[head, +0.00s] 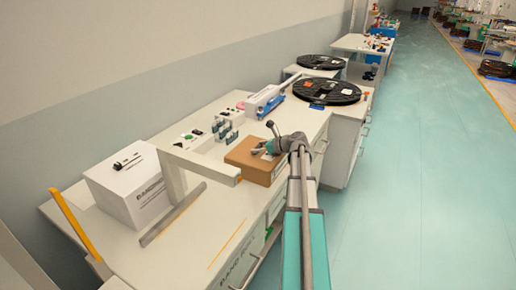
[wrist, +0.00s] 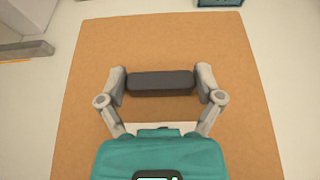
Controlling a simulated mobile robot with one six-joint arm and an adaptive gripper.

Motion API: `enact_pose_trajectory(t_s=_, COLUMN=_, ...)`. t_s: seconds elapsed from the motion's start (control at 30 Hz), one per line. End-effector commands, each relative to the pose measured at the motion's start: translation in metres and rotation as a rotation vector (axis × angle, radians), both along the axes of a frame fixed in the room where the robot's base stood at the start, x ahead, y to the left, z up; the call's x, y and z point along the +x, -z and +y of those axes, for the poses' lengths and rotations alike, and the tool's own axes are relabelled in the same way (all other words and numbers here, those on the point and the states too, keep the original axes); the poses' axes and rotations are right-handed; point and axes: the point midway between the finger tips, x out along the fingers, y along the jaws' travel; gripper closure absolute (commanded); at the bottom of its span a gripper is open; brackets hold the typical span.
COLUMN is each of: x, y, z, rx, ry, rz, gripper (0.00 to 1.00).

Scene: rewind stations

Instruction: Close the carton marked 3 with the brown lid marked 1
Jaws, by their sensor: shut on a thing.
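The brown lid (head: 243,150) is a flat square board with a dark bar handle (wrist: 160,83) in its middle. My gripper (wrist: 160,84) is shut on this handle, one finger at each end, and it also shows in the head view (head: 268,147). The lid lies over a brown carton (head: 258,175) on the white bench. It looks level and lined up with the carton; I cannot tell whether a small gap is left between them. The inside of the carton is hidden. The marks on the lid and carton are too small or hidden to read.
A white carton (head: 128,190) with a dark handle on top stands at the left. A white raised shelf (head: 200,163) is just left of the brown carton. Small bottles (head: 222,128) and a blue-and-white device (head: 265,102) stand behind. Black reels (head: 327,91) lie farther back.

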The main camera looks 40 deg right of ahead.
Motion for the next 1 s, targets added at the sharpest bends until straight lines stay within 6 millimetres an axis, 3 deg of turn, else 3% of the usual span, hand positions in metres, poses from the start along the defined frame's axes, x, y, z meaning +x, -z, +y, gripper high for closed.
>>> enact_pose_trajectory(t_s=0.1, x=0.000, y=0.003, z=0.000, rx=0.000, ry=0.000, rz=0.000, gripper=0.62)
enact_pose_trajectory(t_s=0.13, x=0.000, y=0.002, z=0.000, rx=0.000, ry=0.000, rz=0.000, gripper=0.12)
enact_pose_trajectory(t_s=0.2, x=0.000, y=0.002, z=0.000, rx=0.000, ry=0.000, rz=0.000, gripper=0.00)
enact_pose_trajectory(t_s=0.67, x=0.000, y=0.001, z=0.000, rx=0.000, ry=0.000, rz=0.000, gripper=0.00)
enact_pose_trajectory(t_s=1.0, x=0.000, y=-0.013, z=0.000, rx=0.000, ry=0.000, rz=0.000, gripper=0.00)
